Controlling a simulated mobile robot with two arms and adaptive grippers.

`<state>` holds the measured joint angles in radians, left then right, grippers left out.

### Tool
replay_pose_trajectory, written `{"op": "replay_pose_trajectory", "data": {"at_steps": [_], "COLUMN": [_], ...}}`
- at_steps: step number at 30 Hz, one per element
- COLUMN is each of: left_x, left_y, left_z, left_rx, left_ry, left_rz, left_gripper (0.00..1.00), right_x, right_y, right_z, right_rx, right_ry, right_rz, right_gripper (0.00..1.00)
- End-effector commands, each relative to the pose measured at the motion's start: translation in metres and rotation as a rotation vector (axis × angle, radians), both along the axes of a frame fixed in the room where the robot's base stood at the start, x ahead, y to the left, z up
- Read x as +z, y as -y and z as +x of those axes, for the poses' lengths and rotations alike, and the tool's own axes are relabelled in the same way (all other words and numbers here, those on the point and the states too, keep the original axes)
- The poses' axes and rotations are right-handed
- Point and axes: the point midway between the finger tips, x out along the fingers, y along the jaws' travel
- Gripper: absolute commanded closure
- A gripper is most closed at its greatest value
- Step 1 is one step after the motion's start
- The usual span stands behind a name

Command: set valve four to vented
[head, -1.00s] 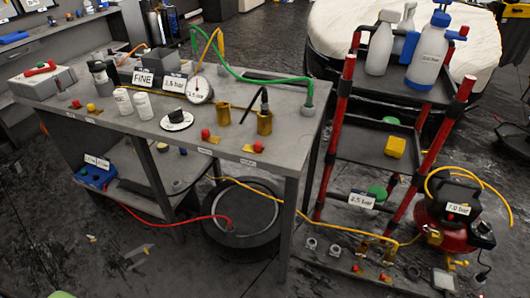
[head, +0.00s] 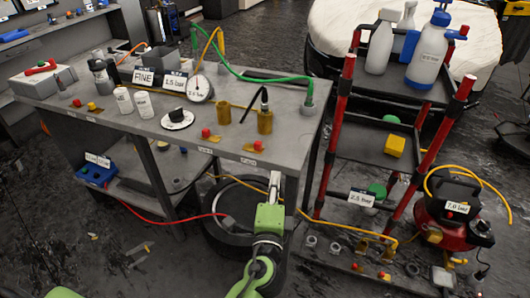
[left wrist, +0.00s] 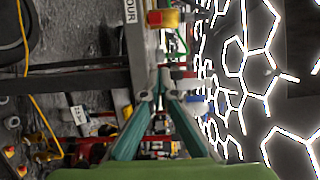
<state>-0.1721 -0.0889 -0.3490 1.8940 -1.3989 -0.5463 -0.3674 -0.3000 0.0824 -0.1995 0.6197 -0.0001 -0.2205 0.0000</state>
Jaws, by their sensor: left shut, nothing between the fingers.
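Valve four is the red knob on a brass base (head: 256,147) at the near right edge of the bench top, above the small label reading FOUR (head: 249,162). In the left wrist view the label (left wrist: 130,12) and the red and yellow valve (left wrist: 162,18) show at the top. How the valve is set is too small to tell. My left gripper (head: 274,180) is shut and empty, in front of the bench's front edge, below and right of the valve and apart from it. Its fingertips (left wrist: 157,92) meet in the left wrist view. My right gripper is out of view.
The bench (head: 225,125) carries a gauge (head: 199,89), brass cups (head: 265,121) and a green hose (head: 255,75). A red-posted cart (head: 345,125) stands at the right. A red compressor (head: 445,225) stands at the far right.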

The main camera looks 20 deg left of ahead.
Motion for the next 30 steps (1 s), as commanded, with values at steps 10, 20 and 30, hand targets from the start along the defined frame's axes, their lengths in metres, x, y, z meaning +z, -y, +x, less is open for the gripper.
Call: {"op": "replay_pose_trajectory", "data": {"at_steps": [10,20,30], "left_x": [0.003,0.002,0.000], "left_y": [-0.008,-0.024,-0.060], "left_z": [0.036,0.102,0.099], "left_rx": [0.000,0.000,-0.001], "left_ry": [0.002,-0.001,-0.002], "left_rz": [0.002,0.001,0.000], "left_gripper": [1.00,1.00,1.00], "right_x": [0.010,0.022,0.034], "right_y": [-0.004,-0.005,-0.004], "right_z": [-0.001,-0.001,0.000], "right_rx": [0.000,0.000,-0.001], "right_ry": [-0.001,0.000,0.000], "right_rz": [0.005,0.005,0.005], "right_gripper": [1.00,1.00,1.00]}}
